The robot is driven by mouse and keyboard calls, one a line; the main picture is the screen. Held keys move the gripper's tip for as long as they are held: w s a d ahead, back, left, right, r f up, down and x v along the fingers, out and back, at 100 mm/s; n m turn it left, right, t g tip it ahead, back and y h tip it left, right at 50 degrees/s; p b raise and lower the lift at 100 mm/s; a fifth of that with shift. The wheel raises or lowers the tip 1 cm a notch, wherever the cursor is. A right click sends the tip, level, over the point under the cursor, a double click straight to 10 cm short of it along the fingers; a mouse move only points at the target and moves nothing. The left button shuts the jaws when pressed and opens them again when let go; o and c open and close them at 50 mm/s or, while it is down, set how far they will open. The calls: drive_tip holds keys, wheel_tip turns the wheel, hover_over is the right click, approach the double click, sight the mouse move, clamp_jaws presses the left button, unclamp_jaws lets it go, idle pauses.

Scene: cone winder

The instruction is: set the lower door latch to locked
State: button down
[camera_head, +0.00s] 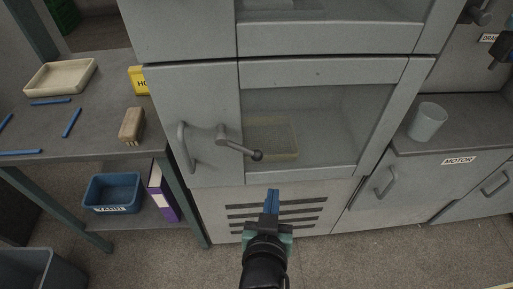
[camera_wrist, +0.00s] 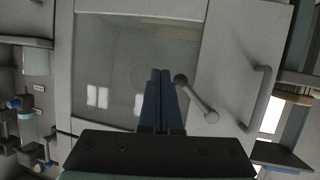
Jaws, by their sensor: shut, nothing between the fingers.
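The lower door latch (camera_head: 238,146) is a grey lever with a dark ball end on the lower cabinet door. It points right and slightly down from its pivot, its end reaching over the window's edge. In the wrist view the latch (camera_wrist: 197,98) slants just right of the fingertips. The grey lower door (camera_head: 195,95) looks closed, with a glass window and a D-shaped handle (camera_head: 187,147) left of the latch. My gripper (camera_head: 272,193) has its blue fingers together, empty, in front of the door's bottom edge, below and right of the latch. I see no contact with the latch.
A bench (camera_head: 92,118) at left holds a tray (camera_head: 60,91), a brush (camera_head: 132,125) and blue sticks. A blue bin (camera_head: 112,207) and purple binder (camera_head: 163,192) are below. A grey cup (camera_head: 427,121) stands at right above the MOTOR panel (camera_head: 440,170). Floor beside my arm looks clear.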

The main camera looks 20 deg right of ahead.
drive_tip(key=d+r+m+t+y+p, duration=0.2)
drive_tip(key=d+r+m+y+p, duration=0.15)
drive_tip(key=r+y+p, duration=0.6)
drive_tip(key=h+b, duration=0.1)
drive_tip(key=h, duration=0.2)
hover_over(259, 153)
drive_tip(key=s+d, duration=0.2)
wheel_tip(259, 153, down, 2)
drive_tip(key=shift+w+a+f, duration=0.15)
drive_tip(key=shift+a+f, duration=0.5)
drive_tip(key=shift+f, duration=0.2)
drive_tip(key=shift+w+a+f, duration=0.1)
drive_tip(key=shift+a+f, duration=0.5)
drive_tip(key=shift+f, duration=0.25)
drive_tip(key=shift+f+b, duration=0.2)
drive_tip(key=shift+b, duration=0.15)
